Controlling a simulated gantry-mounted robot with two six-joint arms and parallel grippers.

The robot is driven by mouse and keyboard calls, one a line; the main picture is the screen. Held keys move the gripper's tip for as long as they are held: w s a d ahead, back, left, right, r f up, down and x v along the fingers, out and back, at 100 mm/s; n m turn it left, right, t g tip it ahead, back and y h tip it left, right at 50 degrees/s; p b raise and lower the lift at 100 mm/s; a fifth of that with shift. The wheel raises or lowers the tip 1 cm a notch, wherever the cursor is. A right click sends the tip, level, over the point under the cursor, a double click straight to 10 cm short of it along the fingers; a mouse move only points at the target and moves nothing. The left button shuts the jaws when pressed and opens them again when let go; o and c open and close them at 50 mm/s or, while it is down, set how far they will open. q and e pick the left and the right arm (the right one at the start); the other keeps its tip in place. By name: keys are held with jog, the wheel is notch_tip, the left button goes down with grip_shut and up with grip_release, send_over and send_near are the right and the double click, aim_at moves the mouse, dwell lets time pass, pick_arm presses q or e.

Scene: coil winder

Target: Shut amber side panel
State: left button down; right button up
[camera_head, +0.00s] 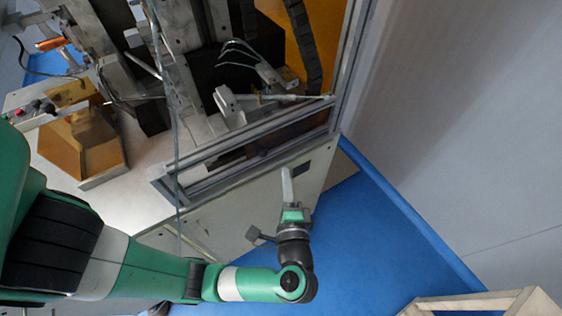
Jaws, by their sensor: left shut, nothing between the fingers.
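Amber panelling shows in more than one place on the coil winder. An amber sheet (330,38) sits inside the aluminium frame at the top. A darker amber strip (285,133) shows between the frame's lower rails. An amber cover (88,145) stands at the left on the pale machine top. I cannot tell which is the side panel. My left gripper (287,174) is shut and empty, just below the lower rail, in front of the machine's pale side. I cannot tell if it touches the rail. My right gripper is not in view.
The aluminium frame (344,72) forms the machine's corner. Winder parts and cables (245,60) fill its inside. Blue floor (375,245) is open to the right of my left arm, up to a grey wall (470,120). A wooden frame (490,302) stands at the bottom right.

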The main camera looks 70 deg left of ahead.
aim_at(271, 142)
pick_arm(q)
jog(key=x, duration=0.9)
jog(key=shift+a+p, duration=0.3)
jog(key=shift+a, duration=0.1)
jog(key=shift+s+d+r+p, duration=0.1)
jog(key=shift+s+d+p, duration=0.15)
jog(key=shift+s, duration=0.3)
jog(key=shift+s+d+r+p, duration=0.1)
jog(key=shift+s+d+r, duration=0.1)
jog(key=shift+s, duration=0.4)
jog(key=shift+s+d+r+p, duration=0.1)
jog(key=shift+s+d+p, duration=0.15)
jog(key=shift+s, duration=0.3)
jog(key=shift+d+f, duration=0.1)
